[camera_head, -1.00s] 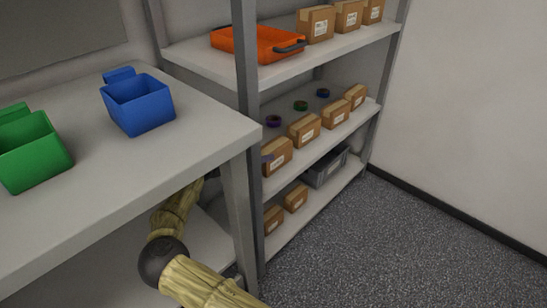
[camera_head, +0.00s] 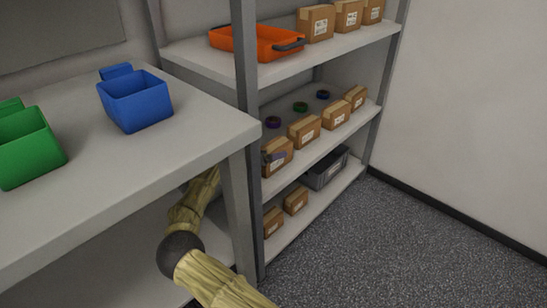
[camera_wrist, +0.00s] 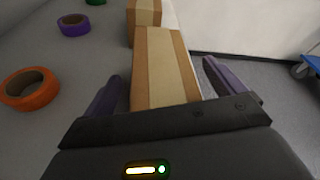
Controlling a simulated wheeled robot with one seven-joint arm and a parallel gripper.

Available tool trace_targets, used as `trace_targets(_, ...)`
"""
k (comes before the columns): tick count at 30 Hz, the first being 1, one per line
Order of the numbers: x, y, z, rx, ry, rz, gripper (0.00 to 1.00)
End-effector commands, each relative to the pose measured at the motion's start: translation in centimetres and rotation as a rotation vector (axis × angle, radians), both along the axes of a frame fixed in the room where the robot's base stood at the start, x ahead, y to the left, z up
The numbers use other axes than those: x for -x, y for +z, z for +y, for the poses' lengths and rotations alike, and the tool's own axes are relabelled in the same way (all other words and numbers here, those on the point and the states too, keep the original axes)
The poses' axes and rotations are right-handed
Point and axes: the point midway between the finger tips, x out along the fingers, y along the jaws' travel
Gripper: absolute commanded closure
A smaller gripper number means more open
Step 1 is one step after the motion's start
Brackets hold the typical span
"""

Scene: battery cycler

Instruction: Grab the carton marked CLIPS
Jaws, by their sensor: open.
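A brown carton (camera_wrist: 163,52) with a paler strip along its top lies between the fingers of my gripper (camera_wrist: 160,72) in the wrist view. My gripper is open, with one purple finger on each side of this carton; whether they touch it I cannot tell. In the head view my gripper's purple finger shows against the leftmost carton (camera_head: 281,145) on the middle shelf. Most of my gripper is hidden there by the shelf post. Labels on the cartons are too small to read, so I cannot tell which says CLIPS.
Another carton (camera_wrist: 145,12) stands just beyond. An orange tape roll (camera_wrist: 28,89) and a purple roll (camera_wrist: 73,25) lie left on the shelf. The grey shelf post (camera_head: 246,120) and white table (camera_head: 200,120) stand close to my arm.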

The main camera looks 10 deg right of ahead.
Motion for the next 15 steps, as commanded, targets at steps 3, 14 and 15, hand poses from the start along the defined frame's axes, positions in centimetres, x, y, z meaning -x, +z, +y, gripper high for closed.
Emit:
trace_targets(3, 0.01, 0.00, 0.09, 0.000, 0.001, 0.000, 0.05)
trace_targets(14, 0.01, 0.05, 0.13, 0.000, 0.001, -0.001, 0.61)
trace_targets(15, 0.00, 0.05, 0.13, 0.000, 0.001, -0.001, 0.61)
